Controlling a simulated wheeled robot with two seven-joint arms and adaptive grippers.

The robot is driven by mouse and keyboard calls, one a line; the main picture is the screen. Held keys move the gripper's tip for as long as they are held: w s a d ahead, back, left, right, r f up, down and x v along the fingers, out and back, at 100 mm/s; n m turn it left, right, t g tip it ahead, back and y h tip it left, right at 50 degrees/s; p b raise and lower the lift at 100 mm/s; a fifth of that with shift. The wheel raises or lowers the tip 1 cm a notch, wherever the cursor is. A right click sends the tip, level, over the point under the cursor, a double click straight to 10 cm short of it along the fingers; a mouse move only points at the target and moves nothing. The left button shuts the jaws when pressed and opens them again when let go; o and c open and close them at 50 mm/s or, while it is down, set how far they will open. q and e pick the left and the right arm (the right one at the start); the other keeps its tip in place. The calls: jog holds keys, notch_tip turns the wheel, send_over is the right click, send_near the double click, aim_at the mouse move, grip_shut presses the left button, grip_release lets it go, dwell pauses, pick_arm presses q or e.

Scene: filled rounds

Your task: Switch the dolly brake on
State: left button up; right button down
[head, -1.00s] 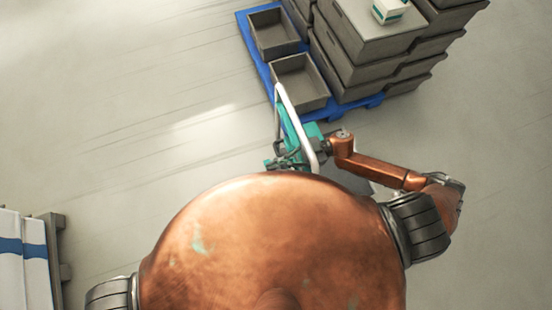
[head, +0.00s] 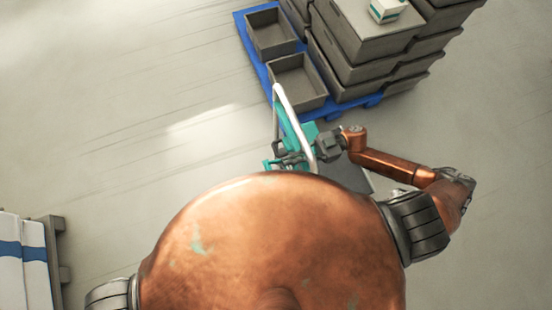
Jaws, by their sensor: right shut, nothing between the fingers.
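The dolly shows in the head view as a white tubular handle (head: 291,120) with teal parts (head: 307,131) beside it and a grey deck (head: 345,177) partly behind my body. My right arm reaches in from the right, and my right gripper (head: 290,159) is at the dolly's handle, low on its left side, shut with nothing in it. The handle tube crosses in front of part of the gripper. I cannot make out the brake or its position; it is too small or hidden. My left gripper is out of view.
A blue pallet (head: 253,58) ahead carries open grey bins (head: 297,84) and stacked grey crates (head: 362,65), with a small white-and-teal box (head: 387,10) on top. A grey pallet (head: 56,250) with white-and-blue goods (head: 22,262) stands at lower left. The floor at left is clear.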

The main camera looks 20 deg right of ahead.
jog(key=d, duration=0.6)
jog(key=shift+w+f, duration=0.2)
jog(key=shift+a, duration=0.1)
